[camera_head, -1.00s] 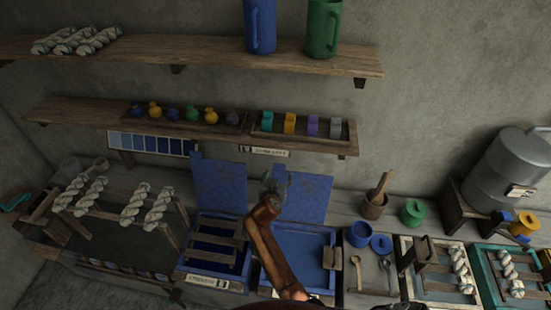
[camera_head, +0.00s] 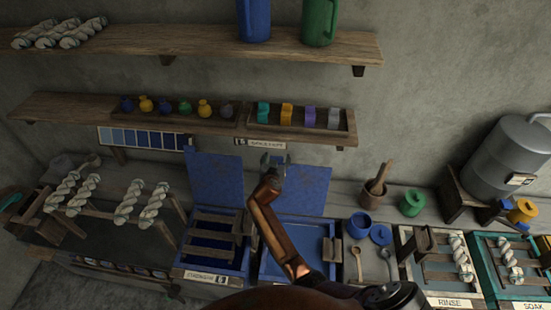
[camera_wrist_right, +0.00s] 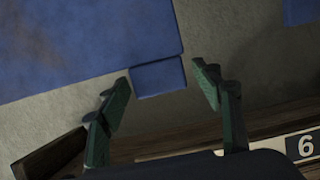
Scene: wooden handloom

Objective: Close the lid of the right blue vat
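The right blue vat (camera_head: 333,240) stands on the bench with its blue lid (camera_head: 312,190) raised upright against the wall. My right gripper (camera_head: 273,160) is at the top edge of this lid, in front of it. In the right wrist view the gripper (camera_wrist_right: 160,85) is open, its two green fingers apart. A small blue tab (camera_wrist_right: 158,78) on the edge of the lid (camera_wrist_right: 80,45) lies between the fingertips, with gaps at the sides. My right arm hides part of the vat. At the far left edge a teal and dark piece may be my left gripper; I cannot tell.
The left blue vat (camera_head: 187,250) stands beside it with its lid (camera_head: 214,178) also upright. A shelf (camera_head: 90,122) with small jars and coloured blocks hangs just above the lids. A blue pot (camera_head: 359,225), spoons and a mortar (camera_head: 373,200) stand right of the vat.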

